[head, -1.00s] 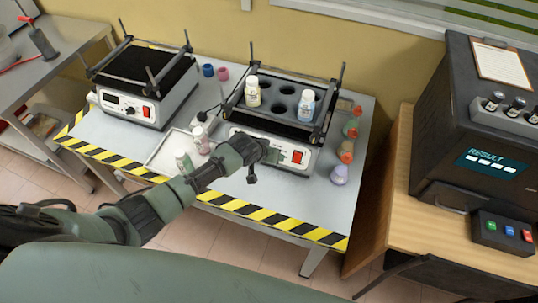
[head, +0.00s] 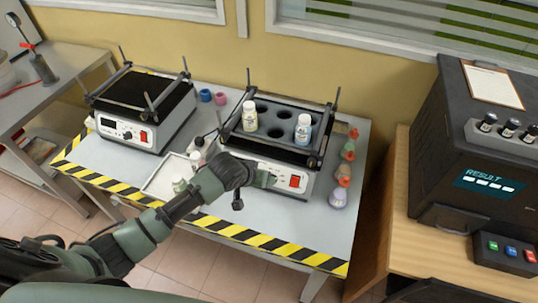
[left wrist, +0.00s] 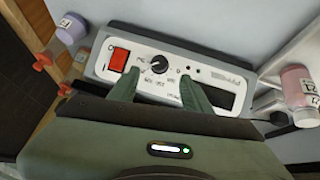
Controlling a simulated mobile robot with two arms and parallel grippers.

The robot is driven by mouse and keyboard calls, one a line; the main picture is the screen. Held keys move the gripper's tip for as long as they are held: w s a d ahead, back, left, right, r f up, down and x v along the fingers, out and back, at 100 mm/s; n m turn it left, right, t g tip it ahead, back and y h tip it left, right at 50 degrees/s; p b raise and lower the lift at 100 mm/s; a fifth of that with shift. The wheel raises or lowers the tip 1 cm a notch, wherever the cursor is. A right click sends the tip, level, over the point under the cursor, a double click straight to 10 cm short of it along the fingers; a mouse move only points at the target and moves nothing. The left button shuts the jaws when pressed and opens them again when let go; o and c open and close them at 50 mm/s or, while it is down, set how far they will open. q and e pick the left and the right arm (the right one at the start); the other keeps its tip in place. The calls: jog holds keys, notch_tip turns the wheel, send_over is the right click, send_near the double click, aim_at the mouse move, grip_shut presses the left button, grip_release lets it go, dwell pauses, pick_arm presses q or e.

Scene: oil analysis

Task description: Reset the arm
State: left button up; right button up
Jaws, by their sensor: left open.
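My left arm reaches in from the left in the head view. Its gripper (head: 266,179) is at the front panel of the right-hand shaker (head: 322,165). In the left wrist view the two green fingers of the left gripper (left wrist: 160,88) are apart, on either side of the panel's black knob (left wrist: 159,64), with nothing held between them. The red switch (left wrist: 118,60) is left of the fingers. I cannot tell whether the fingertips touch the panel. My right gripper is not in view.
Two bottles (head: 250,118) (head: 303,129) stand in the right shaker's rack. A second shaker (head: 144,125) stands left. A white tray (head: 158,184) with bottles lies beside my forearm. A dark analyser (head: 455,150) stands right.

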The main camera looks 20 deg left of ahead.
pick_arm(q)
jog(key=s+a+r+m+g+y, duration=0.1)
jog(key=s+r+g, duration=0.15)
jog(key=s, duration=1.15)
jog(key=s+a+r+m+g+y, duration=0.1)
jog(key=s+r, duration=0.2)
jog(key=s, duration=1.1)
notch_tip(320, 180, down, 29)
jog(key=s+b, duration=0.2)
jog(key=b, duration=0.2)
jog(key=s+a+f+g+b, duration=0.2)
jog(key=s+f+b, duration=0.1)
jog(key=s+f, duration=1.4)
notch_tip(320, 180, down, 4)
jog(key=shift+a+f+m, duration=0.1)
jog(key=shift+a+m, duration=0.3)
